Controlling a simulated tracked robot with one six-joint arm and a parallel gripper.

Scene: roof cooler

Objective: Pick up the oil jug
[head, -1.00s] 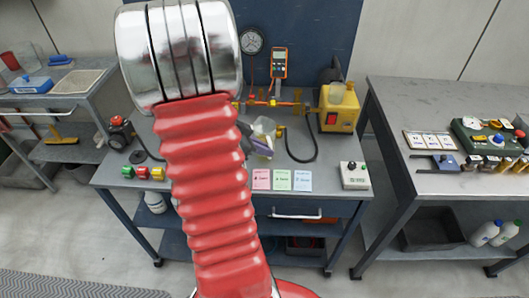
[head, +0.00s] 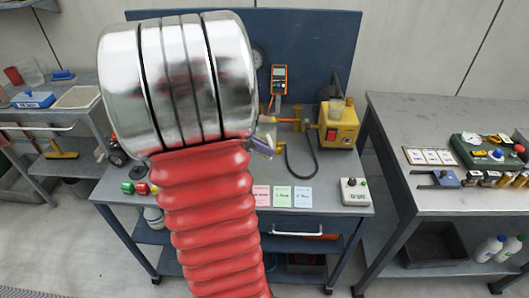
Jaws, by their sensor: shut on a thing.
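The oil jug (head: 264,139) shows only in part, as a pale translucent edge with a purple-grey patch just right of my arm's silver joint. It is in front of the middle bench. My gripper (head: 255,147) is at this spot, mostly hidden behind my red, ribbed arm. The little that shows is against the jug, and it is shut on it. The jug's handle, base and most of its body are hidden, so I cannot tell its tilt.
A yellow pump unit (head: 338,124), with a black hose, stands right of the jug. An orange meter (head: 279,79) hangs on the blue back panel. Coloured cards (head: 282,196) and a white switch box (head: 355,191) lie near the bench's front edge. The right bench (head: 395,125) stands across a gap.

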